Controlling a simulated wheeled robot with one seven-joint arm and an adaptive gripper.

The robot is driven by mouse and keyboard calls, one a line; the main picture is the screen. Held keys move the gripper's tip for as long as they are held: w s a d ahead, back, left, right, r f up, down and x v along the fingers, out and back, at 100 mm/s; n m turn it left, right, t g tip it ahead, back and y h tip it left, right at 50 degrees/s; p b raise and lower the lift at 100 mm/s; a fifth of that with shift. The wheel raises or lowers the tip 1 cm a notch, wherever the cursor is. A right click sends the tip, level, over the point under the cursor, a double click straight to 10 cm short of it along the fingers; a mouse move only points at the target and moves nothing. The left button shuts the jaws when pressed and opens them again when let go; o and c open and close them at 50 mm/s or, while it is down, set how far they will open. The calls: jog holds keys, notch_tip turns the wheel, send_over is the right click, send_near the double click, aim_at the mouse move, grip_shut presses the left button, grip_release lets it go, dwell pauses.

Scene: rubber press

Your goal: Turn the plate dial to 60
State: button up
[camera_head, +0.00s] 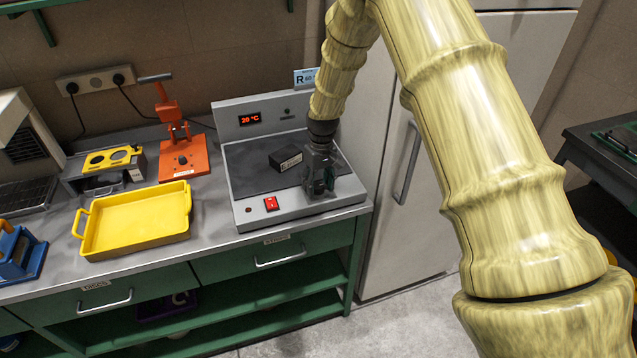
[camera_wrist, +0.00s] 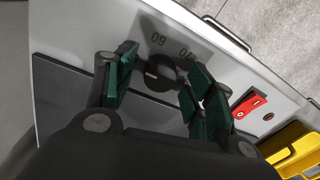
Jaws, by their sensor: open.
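The plate dial (camera_wrist: 160,77) is a small black knob on the grey front panel of the heating plate, with a pale mark on its left part in the wrist view. A printed 60 shows upside down beside it; a second number to its right is hard to read. My gripper (camera_wrist: 163,64) is open, with its green-padded fingers on either side of the dial; contact cannot be told. In the head view, my gripper (camera_head: 320,188) is over the right front of the heating plate (camera_head: 243,172) and hides the dial. The red display (camera_head: 250,118) reads about 29 °C.
A black block (camera_head: 285,158) lies on the plate near my gripper. A red switch (camera_head: 271,203) is left of it on the front panel. A yellow tray (camera_head: 135,225), an orange press (camera_head: 183,155) and a yellow-topped box (camera_head: 110,165) stand to the left on the bench.

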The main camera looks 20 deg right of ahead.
jog(key=shift+w, duration=0.1)
jog(key=c, duration=1)
jog(key=shift+f, duration=0.1)
jog(key=shift+m+b, duration=0.55)
jog(key=shift+m, duration=0.55)
jog(key=m+b, duration=0.1)
jog(key=m, duration=0.2)
jog(key=shift+m, duration=0.3)
jog(key=m, duration=0.5)
jog(key=shift+m+t+b, duration=0.3)
jog(key=shift+m+b, duration=0.1)
jog(key=o, duration=1)
